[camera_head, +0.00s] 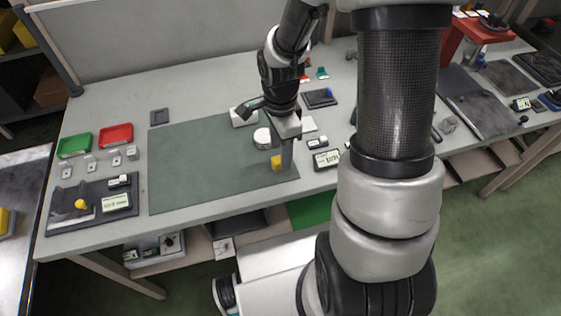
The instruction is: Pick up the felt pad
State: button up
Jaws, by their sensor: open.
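A small flat dark grey square (159,117) lies on the table behind the back left corner of the green-grey mat; it looks like the felt pad, but I cannot tell for sure. My gripper (283,157) points down over the right part of the mat (205,165), far to the right of that square. It is open, and I see nothing held in it. A small yellow block (276,163) shows right beside the fingers; I cannot tell whether they touch it. A round white piece (262,138) lies on the mat just left of my gripper.
A green tray (74,146) and a red tray (116,135) stand at the left, with several small grey pieces before them. A dark board (92,207) lies at the front left. The mat's left half is clear.

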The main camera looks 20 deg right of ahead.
notch_tip(320, 180, down, 4)
jog(key=shift+r, duration=0.15)
grip_shut()
jog(key=shift+r, duration=0.1)
notch_tip(320, 180, up, 10)
jog(key=p, duration=0.1)
dwell(0.4)
